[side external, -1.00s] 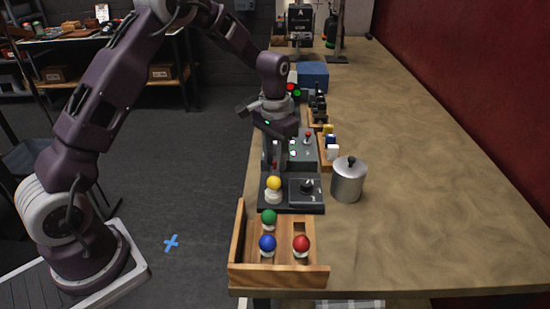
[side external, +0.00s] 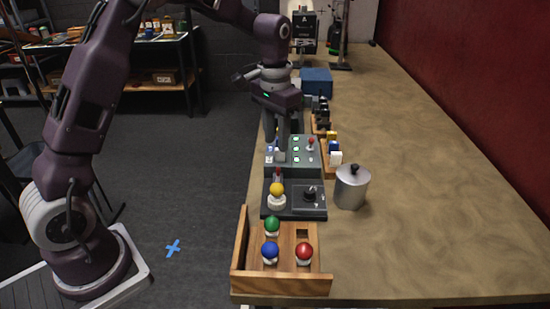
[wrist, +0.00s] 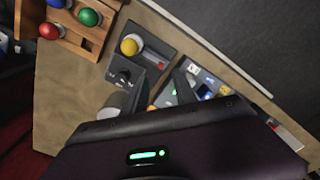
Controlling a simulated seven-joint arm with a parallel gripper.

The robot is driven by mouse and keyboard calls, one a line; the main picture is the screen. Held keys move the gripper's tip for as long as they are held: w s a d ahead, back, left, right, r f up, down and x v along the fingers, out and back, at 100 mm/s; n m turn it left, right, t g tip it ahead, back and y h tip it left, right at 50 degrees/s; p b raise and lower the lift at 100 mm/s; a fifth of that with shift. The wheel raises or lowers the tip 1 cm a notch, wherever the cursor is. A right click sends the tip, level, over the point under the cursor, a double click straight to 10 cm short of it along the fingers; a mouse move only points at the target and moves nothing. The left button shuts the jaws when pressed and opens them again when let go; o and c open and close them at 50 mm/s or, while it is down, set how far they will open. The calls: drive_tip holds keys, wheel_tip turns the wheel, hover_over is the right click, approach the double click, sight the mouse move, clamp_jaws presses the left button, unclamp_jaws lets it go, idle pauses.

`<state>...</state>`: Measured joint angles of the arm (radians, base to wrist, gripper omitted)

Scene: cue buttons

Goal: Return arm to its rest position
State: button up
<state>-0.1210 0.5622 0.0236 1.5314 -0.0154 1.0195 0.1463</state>
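My gripper (side external: 277,153) hangs fingers-down above the rear control panel (side external: 305,151), which has green lights and a small red-tipped joystick. Its fingers also show in the wrist view (wrist: 163,92), dark and with a gap between them, and I see nothing held. The fingers hide part of the panel. Nearer the camera, a dark box with a yellow ball knob (side external: 277,189) and a black dial (side external: 309,194) stands on the table. The wrist view also shows the yellow knob (wrist: 131,44) and the dial (wrist: 123,77).
A wooden tray (side external: 282,284) at the table's near end holds green (side external: 272,223), blue (side external: 270,250) and red (side external: 304,251) balls. A metal pot (side external: 351,188) stands right of the dial. A blue box (side external: 316,82) is farther back. The table's right side is clear.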

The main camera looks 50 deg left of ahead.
drive_tip(key=s+d+r+t, duration=0.3)
drive_tip(key=s+d+r, duration=0.1)
drive_tip(key=s+r, duration=0.95)
drive_tip(key=s+d+f+t, duration=0.2)
drive_tip(key=s+f, duration=0.1)
drive_tip(key=s, duration=1.2)
drive_tip(key=shift+s, duration=0.3)
